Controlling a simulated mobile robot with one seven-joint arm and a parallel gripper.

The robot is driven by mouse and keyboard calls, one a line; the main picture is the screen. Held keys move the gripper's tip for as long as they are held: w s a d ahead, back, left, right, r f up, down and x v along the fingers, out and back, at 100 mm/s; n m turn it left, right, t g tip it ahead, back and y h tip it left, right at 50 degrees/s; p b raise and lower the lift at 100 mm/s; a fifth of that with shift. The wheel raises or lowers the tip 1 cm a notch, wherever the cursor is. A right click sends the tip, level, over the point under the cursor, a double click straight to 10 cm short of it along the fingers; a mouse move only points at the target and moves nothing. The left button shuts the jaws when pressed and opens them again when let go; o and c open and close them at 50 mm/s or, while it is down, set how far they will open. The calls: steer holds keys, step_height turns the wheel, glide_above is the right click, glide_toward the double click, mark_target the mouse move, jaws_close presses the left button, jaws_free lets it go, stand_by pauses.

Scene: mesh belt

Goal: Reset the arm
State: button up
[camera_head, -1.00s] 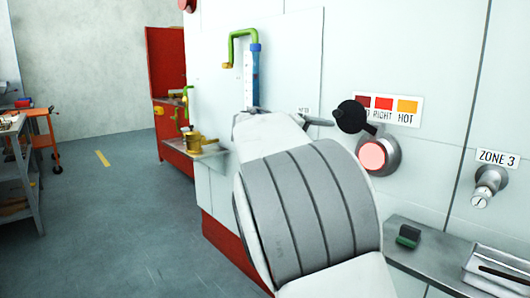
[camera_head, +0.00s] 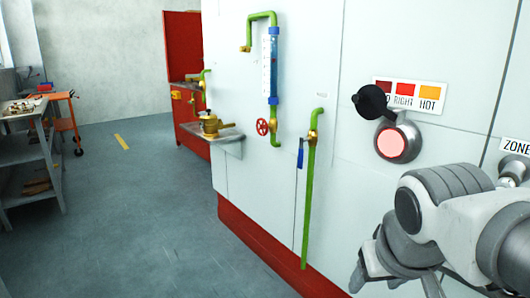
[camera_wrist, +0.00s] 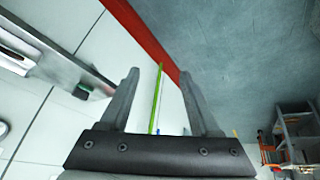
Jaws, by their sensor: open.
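My gripper (camera_head: 372,276) is at the lower right of the head view, in front of the white wall panel and pointing down, with my grey and white arm behind it. In the wrist view its two grey fingers (camera_wrist: 161,78) stand well apart with nothing held between them. The wall and the floor show beyond them.
A green pipe (camera_head: 309,200) with a blue-handled valve runs down the wall left of my gripper; it also shows in the wrist view (camera_wrist: 157,95). A lit round lamp (camera_head: 392,144) is above my arm. A shelf (camera_wrist: 52,62) juts from the wall.

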steer(key=s+a+f+y, duration=0.1)
steer(key=s+a+f, duration=0.1)
steer(key=s+f, duration=0.15)
step_height(320, 180, up, 25)
steer(key=s+p, duration=0.1)
steer(key=p, duration=2.3)
steer(key=shift+a, duration=0.3)
